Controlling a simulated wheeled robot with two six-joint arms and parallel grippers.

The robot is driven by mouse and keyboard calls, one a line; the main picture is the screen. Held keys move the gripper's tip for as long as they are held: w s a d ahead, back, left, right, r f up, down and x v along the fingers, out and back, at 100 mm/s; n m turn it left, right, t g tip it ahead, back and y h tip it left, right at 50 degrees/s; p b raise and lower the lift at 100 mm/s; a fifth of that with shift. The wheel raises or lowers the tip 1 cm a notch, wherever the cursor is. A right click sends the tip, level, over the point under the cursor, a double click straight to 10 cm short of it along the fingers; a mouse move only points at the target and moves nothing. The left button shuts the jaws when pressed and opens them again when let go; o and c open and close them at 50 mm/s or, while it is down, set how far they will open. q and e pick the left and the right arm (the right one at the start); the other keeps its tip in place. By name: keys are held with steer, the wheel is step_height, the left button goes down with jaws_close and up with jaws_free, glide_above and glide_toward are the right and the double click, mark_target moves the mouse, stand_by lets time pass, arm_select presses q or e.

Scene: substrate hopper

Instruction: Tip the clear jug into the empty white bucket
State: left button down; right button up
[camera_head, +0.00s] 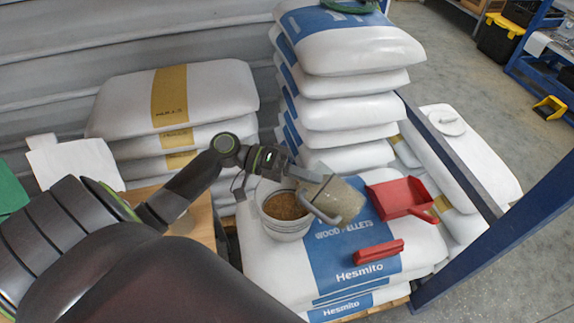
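The clear jug (343,198) shows at the middle of the head view, tilted, with grey-beige material visible through its wall. Its pale handle loop faces the white bucket (286,232), which stands upright just left of it. The bucket is not empty: brown granular material (283,206) shows inside. My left gripper (312,175) reaches in from the left, above and behind the bucket, and appears shut on the jug; its fingertips are partly hidden. I cannot tell whether the jug touches the bucket's rim or which way its mouth faces. My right gripper is out of view.
The bucket stands on a Hesmito wood pellets sack (265,272). A red scoop (402,198) and a red-handled tool (379,251) lie right of it. Tall sack stacks (350,50) rise behind. A blue-grey post (500,240) bounds the right side.

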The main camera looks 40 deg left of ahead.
arm_select(q)
steer(key=a+f+n+t+h+b, duration=0.3)
steer(key=a+h+b, duration=0.2)
steer(key=b, duration=0.5)
steer(key=shift+a+f+h, duration=0.15)
steer(key=shift+a+h, duration=0.1)
steer(key=shift+h, duration=0.15)
steer(key=shift+w, duration=0.1)
stand_by(0.7)
